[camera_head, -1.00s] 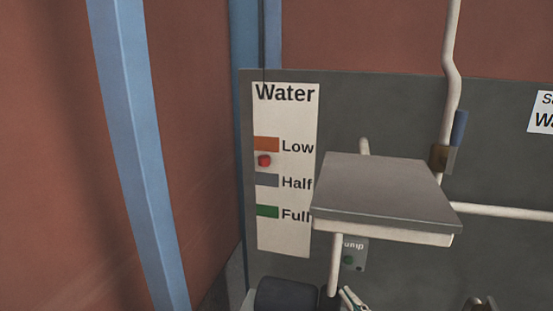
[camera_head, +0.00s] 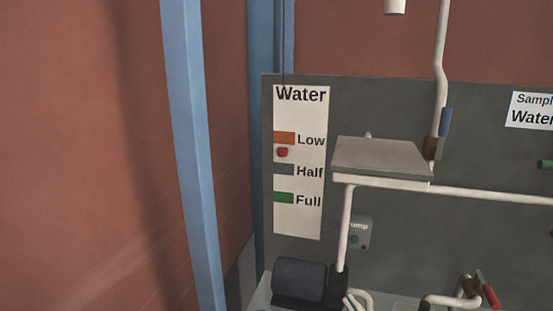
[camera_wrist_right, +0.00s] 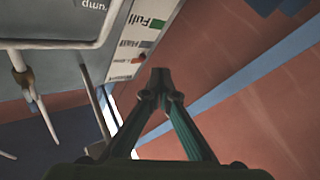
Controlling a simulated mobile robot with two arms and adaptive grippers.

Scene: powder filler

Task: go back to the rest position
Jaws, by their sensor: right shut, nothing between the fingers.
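My right gripper (camera_wrist_right: 160,76) shows in the right wrist view with its dark green fingers meeting at the tips. It is shut and empty, with open air around the tips. In that view the water level sign (camera_wrist_right: 142,40) lies beyond the fingertips, apart from them. In the head view only a small pale part at the bottom edge, near the pump, may belong to this gripper; most of it is cut off. My left gripper is not in view.
A grey panel carries the Water sign (camera_head: 300,220) with a red marker (camera_head: 282,152) between Low and Half. A grey shelf (camera_head: 382,157), white pipes (camera_head: 490,196) and a dark pump (camera_head: 299,279) stand before it. A blue post (camera_head: 190,150) and red wall are left.

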